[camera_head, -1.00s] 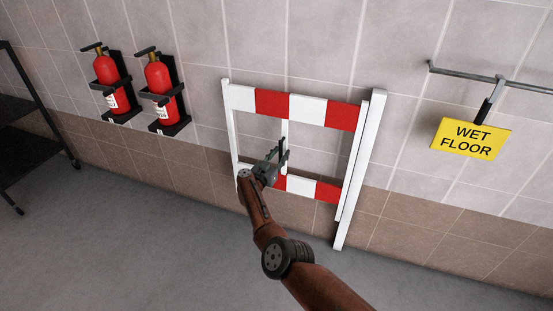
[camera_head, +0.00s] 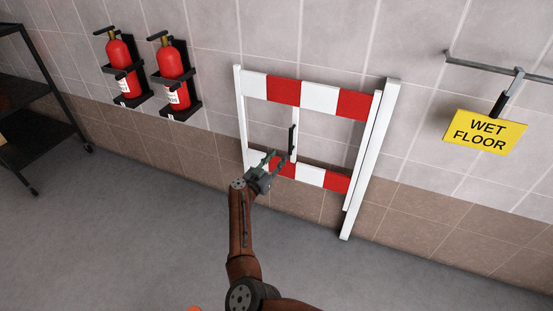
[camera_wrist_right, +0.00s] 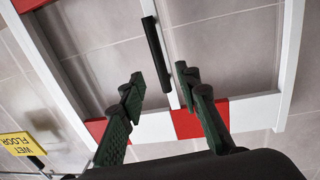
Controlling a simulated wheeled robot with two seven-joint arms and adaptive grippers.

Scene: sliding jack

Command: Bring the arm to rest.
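My right gripper (camera_head: 275,158) is in front of the lower part of a red-and-white striped barrier frame (camera_head: 319,97). In the right wrist view its two fingers (camera_wrist_right: 161,90) are apart with nothing between them. A black upright handle (camera_head: 293,140) sits on the frame's white middle post; it also shows in the right wrist view (camera_wrist_right: 157,55), beyond the fingertips and apart from them. My left gripper is not in view.
A white post (camera_head: 368,160) stands at the frame's right side. Two red fire extinguishers (camera_head: 122,66) hang on the tiled wall at left, near a black shelf rack (camera_head: 35,110). A yellow wet floor sign (camera_head: 485,131) hangs from a rail at right. The grey floor (camera_head: 110,240) is clear.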

